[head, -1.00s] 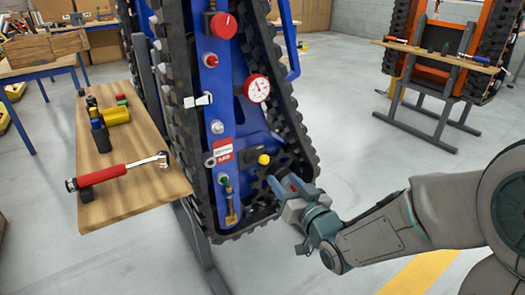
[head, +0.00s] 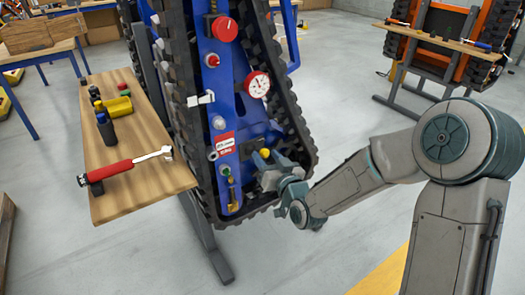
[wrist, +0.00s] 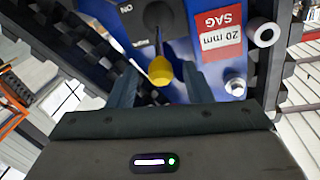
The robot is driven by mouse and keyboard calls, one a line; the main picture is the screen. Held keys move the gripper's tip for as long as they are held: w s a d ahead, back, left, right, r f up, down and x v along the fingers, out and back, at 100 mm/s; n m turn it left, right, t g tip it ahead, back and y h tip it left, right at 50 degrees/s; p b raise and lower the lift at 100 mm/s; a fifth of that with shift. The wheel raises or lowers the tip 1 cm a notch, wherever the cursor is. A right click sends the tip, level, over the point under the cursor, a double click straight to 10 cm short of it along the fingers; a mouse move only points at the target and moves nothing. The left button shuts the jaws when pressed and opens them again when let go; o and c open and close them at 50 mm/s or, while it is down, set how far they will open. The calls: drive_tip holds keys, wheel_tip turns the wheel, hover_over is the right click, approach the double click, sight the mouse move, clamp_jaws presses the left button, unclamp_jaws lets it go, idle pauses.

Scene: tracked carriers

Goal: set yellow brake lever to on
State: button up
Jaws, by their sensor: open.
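The yellow brake lever (head: 264,153) is a small yellow knob on a black plate on the blue frame of the tracked carrier. In the wrist view the yellow knob (wrist: 161,71) hangs on a thin stem from a round pivot on the black plate (wrist: 135,20), which carries an upside-down "ON" label. My gripper (head: 264,161) is at the lever in the head view. In the wrist view its two fingers (wrist: 160,86) are spread with the knob between them, a gap showing on each side.
A red-and-white "20 mm SAG" label (wrist: 219,42) and a bolt (wrist: 235,87) sit beside the lever. Black track (head: 300,135) borders the frame. A wooden bench (head: 145,185) with a red-handled wrench (head: 110,171) stands left. Open floor lies front right.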

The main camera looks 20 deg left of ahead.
drive_tip(key=shift+x, duration=1.65)
clamp_jaws()
drive_tip(key=shift+f+b, duration=0.15)
drive_tip(key=shift+b, duration=0.2)
